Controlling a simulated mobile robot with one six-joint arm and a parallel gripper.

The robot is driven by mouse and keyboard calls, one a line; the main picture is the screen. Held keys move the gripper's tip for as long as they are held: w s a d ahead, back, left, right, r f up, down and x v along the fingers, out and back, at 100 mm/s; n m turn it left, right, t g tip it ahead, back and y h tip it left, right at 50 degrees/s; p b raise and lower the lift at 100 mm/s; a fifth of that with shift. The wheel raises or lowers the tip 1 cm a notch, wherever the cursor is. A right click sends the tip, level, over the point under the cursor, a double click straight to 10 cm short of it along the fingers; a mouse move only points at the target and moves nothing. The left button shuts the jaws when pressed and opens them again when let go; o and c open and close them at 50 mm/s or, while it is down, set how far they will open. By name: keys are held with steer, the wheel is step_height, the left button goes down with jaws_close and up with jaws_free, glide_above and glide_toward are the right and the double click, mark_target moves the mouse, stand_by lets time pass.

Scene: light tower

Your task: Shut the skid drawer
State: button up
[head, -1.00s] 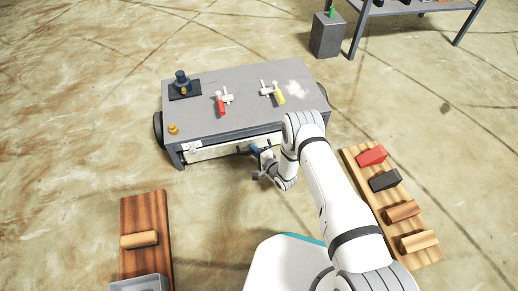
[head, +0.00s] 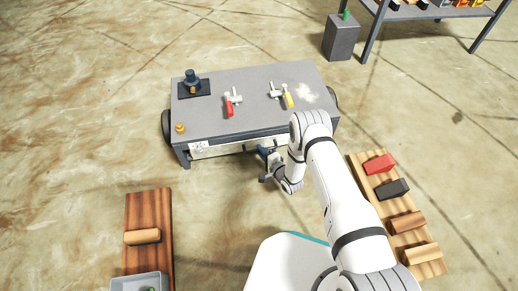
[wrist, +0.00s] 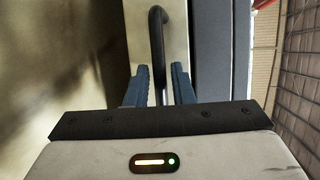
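The skid (head: 250,95) is a low grey-topped unit on dark wheels. Its cream drawer front (head: 228,149) shows under the front edge of the top; how far the drawer stands out is hard to tell. In the wrist view the drawer front (wrist: 172,45) is a pale panel with a dark bar handle (wrist: 157,40). My gripper (wrist: 160,75) has blue fingers on either side of the handle, with a small gap visible at each side. In the head view my gripper (head: 264,153) is at the right part of the drawer front, partly hidden by my arm.
A red-handled clamp (head: 229,105), a yellow-handled clamp (head: 286,97) and a dark device (head: 193,84) are on the skid top. A wooden board (head: 160,205) lies front left, another with coloured blocks (head: 380,164) at right. A grey box (head: 341,38) stands behind.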

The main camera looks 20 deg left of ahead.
steer(key=p+v, duration=0.1)
steer(key=v, duration=0.4)
steer(key=shift+s+d+p, duration=0.2)
steer(key=shift+s+p, duration=0.1)
steer(key=shift+p, duration=0.05)
